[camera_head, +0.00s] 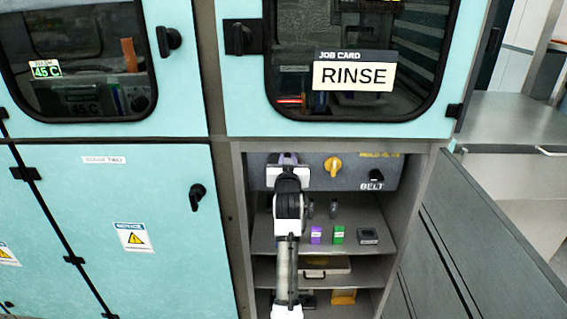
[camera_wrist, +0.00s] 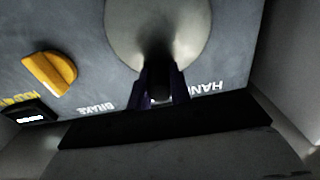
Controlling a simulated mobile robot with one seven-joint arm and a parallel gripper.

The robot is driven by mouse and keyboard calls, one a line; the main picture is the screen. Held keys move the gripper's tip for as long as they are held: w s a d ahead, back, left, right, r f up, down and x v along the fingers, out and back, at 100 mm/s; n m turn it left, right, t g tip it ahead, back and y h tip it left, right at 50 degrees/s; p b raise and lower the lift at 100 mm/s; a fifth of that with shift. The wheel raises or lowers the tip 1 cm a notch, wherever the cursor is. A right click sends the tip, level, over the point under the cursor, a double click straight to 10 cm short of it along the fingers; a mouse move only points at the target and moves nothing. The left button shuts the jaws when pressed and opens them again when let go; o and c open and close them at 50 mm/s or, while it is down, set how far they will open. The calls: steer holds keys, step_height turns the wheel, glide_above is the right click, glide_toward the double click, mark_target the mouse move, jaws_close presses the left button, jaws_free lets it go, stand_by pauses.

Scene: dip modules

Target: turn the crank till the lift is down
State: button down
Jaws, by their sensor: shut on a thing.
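The crank (camera_wrist: 185,25) shows in the wrist view as a round pale metal disc on a grey panel, with a dark handle near its lower edge. My gripper (camera_wrist: 160,92) is shut on this dark handle, with one finger on each side. In the head view my gripper (camera_head: 288,160) is up against the panel (camera_head: 262,172) at the top of the open bay, and my arm hides the crank there. I cannot make out the lift in either view; the window above the bay is dark.
A yellow knob (camera_head: 333,165) and a black switch (camera_head: 376,176) above the word BELT are right of my gripper. Below, a shelf holds a purple block (camera_head: 316,234), a green block (camera_head: 338,235) and a small dark device (camera_head: 368,236). An open grey door (camera_head: 470,240) stands at right.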

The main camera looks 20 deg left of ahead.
steer(key=shift+w+d+f+m, duration=0.15)
steer(key=shift+d+m, duration=0.2)
steer(key=shift+m, duration=0.45)
steer(key=shift+w+d+f+m, duration=0.1)
steer(key=shift+d+m, duration=0.25)
steer(key=shift+m, duration=0.45)
steer(key=c, duration=1.3)
jaws_free()
steer(key=b+v, duration=0.3)
steer(key=v, duration=1.1)
steer(key=shift+a+r, duration=0.1)
